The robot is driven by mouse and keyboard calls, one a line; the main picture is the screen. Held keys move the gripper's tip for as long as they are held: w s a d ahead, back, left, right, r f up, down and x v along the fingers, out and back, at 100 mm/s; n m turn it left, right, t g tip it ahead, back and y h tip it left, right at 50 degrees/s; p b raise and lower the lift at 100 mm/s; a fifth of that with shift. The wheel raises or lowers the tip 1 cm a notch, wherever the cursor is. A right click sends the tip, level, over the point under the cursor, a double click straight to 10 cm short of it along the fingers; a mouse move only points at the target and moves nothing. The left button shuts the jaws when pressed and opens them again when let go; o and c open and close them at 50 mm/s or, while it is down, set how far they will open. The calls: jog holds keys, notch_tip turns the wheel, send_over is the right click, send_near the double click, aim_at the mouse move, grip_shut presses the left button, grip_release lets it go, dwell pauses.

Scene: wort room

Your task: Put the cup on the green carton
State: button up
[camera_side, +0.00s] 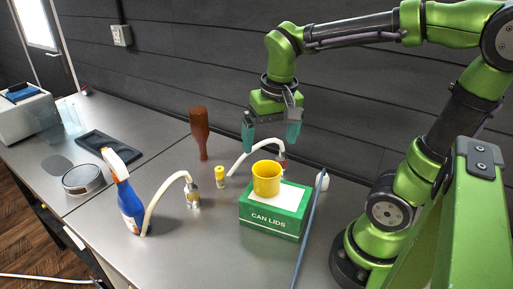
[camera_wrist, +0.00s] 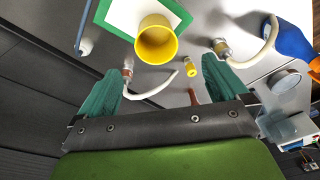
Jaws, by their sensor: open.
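The yellow cup (camera_side: 266,178) stands upright on the white top of the green carton (camera_side: 272,222), which is marked "CAN LIDS". In the wrist view the cup (camera_wrist: 156,40) also sits on the white panel of the carton (camera_wrist: 183,14). My gripper (camera_side: 270,142) is above and behind the carton, its two teal fingers spread apart with nothing between them. The fingers are clear of the cup. In the wrist view my gripper (camera_wrist: 160,88) is open, with the cup beyond the fingertips.
The front of the steel table is clear.

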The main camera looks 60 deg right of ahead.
jog(key=shift+s+a+r+n+t+y, duration=0.25)
jog(key=shift+s+a+n+t+y, duration=0.25)
jog(key=shift+a+t, duration=0.35)
jog(key=shift+s+a+r+n+t+y, duration=0.35)
jog(key=shift+s+a+n+t, duration=0.15)
jog(key=shift+t, duration=0.5)
jog(key=shift+s+a+r+n+t+y, duration=0.2)
jog(key=shift+s+a+n+t+y, duration=0.3)
jog(key=shift+a+t, duration=0.35)
